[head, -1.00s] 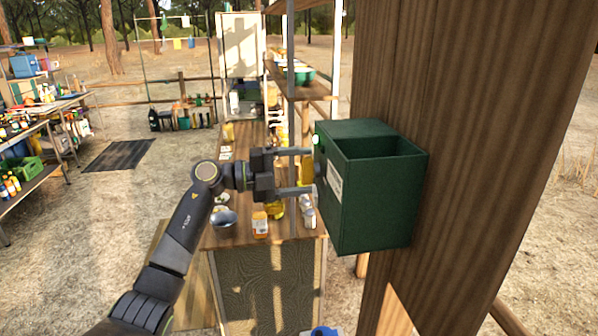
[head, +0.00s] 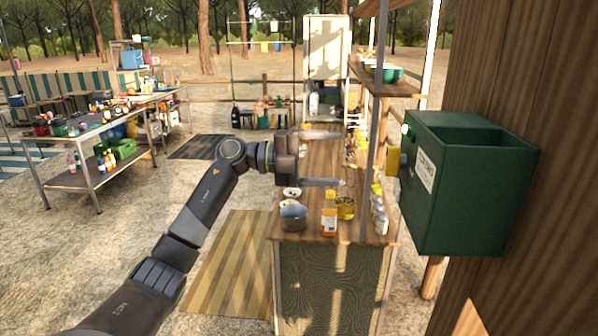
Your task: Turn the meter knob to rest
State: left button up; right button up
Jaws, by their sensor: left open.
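The meter is a dark green open-topped box (head: 470,190) fixed to the wooden post at the right. It has a white label (head: 425,173) and a small lit green lamp (head: 405,129) on its left-hand face. That face is seen at a steep slant. A small dark shape there may be the knob, but its setting cannot be read. My left gripper (head: 338,159) is open and empty, to the left of the box. Its two fingers point right towards that face, with a clear gap between. My right gripper is not in view.
A wooden counter (head: 315,222) with bowls, jars and bottles stands below my left gripper. A metal shelf post (head: 372,130) rises close to its fingertips. The broad wooden post (head: 560,80) blocks the right. Open sandy ground lies left, before a loaded metal table (head: 85,180).

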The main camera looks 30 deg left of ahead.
pick_arm(q)
jog(key=b+v, duration=0.2)
jog(key=v, duration=0.3)
jog(key=shift+s+a, duration=0.15)
jog(key=shift+a, duration=0.2)
